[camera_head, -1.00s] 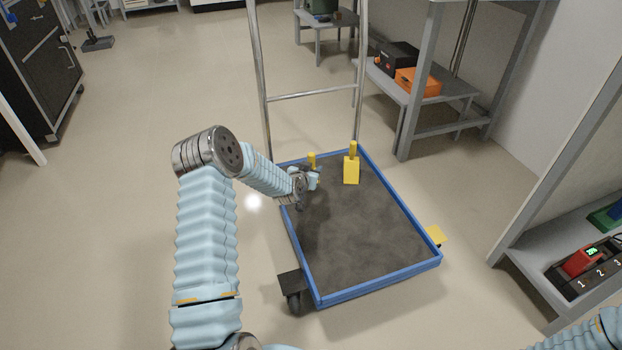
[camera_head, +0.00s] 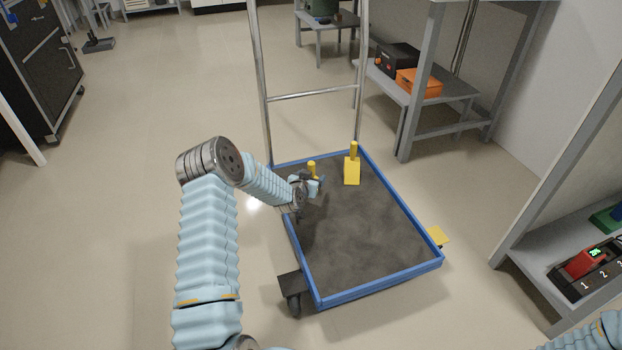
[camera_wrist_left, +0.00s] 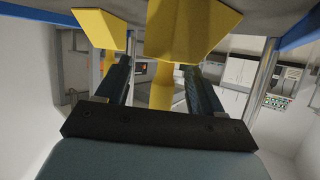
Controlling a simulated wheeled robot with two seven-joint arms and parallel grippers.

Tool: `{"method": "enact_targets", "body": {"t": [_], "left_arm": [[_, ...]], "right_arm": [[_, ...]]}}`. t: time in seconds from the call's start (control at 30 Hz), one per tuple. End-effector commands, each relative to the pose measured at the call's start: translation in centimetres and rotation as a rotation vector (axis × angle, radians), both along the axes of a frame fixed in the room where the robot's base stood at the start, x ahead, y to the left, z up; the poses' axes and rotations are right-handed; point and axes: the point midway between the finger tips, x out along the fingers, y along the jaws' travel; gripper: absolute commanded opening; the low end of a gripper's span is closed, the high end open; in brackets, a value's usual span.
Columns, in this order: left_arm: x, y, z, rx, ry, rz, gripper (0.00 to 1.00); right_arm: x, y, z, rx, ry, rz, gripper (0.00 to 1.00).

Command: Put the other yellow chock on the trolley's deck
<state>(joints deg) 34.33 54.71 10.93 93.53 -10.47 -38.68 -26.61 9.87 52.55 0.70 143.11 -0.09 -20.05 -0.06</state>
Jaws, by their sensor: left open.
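The trolley's dark deck (camera_head: 360,235) has a blue rim. One yellow chock (camera_head: 352,172) stands upright on its far part, handle up. The other yellow chock (camera_head: 312,168) is to its left, at the deck's far left, partly hidden by my left gripper (camera_head: 314,184). In the left wrist view, which looks upside down, this chock (camera_wrist_left: 190,30) is close, its handle between the open fingers of my left gripper (camera_wrist_left: 155,85). The first chock (camera_wrist_left: 100,28) shows at upper left there. I cannot tell whether the fingers touch the handle. My right gripper is out of view.
The trolley's metal push frame (camera_head: 310,95) rises at the deck's far edge. A shelf with an orange box (camera_head: 418,83) stands behind right. A bench with a red device (camera_head: 585,263) is at the right edge. The deck's near part is empty.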

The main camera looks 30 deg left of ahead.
Motion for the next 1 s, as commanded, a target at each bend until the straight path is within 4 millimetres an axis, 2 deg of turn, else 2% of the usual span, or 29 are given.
{"method": "enact_targets", "body": {"t": [0.1,0.17,0.5,0.63,0.8,1.0], "left_arm": [[-0.1,0.0,0.5,0.0,0.0,0.0,0.67],[-0.8,-0.1,0.7,0.001,0.001,0.0,0.67],[-7.7,-1.4,3.8,0.001,0.0,0.0,0.67],[-9.7,-1.8,4.5,0.001,0.001,0.0,0.67],[-10.8,-2.0,5.0,0.0,0.0,0.001,0.67],[-10.9,-2.0,4.9,0.0,0.0,0.0,0.67]], "right_arm": [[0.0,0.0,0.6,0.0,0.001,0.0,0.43],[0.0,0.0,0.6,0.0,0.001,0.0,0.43],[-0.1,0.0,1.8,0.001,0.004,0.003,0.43],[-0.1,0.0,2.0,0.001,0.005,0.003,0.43],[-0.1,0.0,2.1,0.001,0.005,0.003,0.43],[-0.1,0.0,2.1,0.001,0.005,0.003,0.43]]}}
